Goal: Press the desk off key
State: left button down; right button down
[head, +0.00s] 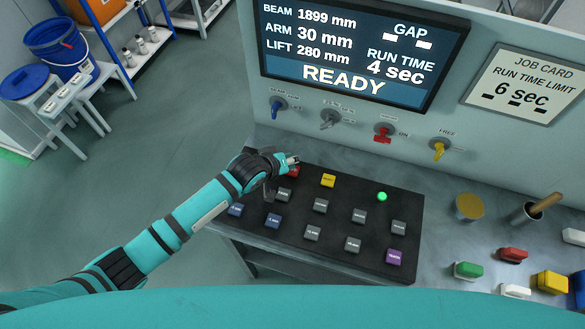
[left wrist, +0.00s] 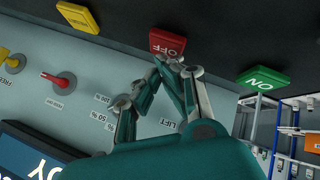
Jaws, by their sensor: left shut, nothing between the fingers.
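The red OFF key (left wrist: 167,43) is at the middle top of the left wrist view, between a green ON key (left wrist: 262,78) and a yellow key (left wrist: 77,15). In the head view the red key (head: 294,172) shows partly, at the far left part of the black key panel (head: 335,260). My left gripper (head: 291,160) is shut and empty, its tips right by the red key. In the left wrist view the fingertips (left wrist: 168,65) end close to the OFF key's edge; I cannot tell whether they touch it. The ON key is hidden behind my gripper in the head view.
Several grey, blue and purple keys (head: 395,257) and a lit green lamp (head: 382,196) are on the panel. Behind it a wall carries coloured switches (head: 384,132), a screen (head: 350,45) reading READY, and a job card (head: 528,82). Loose blocks lie at right.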

pick_arm(q)
jog(key=shift+f, duration=0.45)
dwell(0.3)
jog(key=shift+r, duration=0.1)
jog(key=shift+r+p, duration=0.8)
jog(key=shift+p, duration=0.05)
notch_tip(320, 180, up, 5)
jog(key=p, duration=0.5)
jog(key=shift+r, duration=0.1)
dwell(0.7)
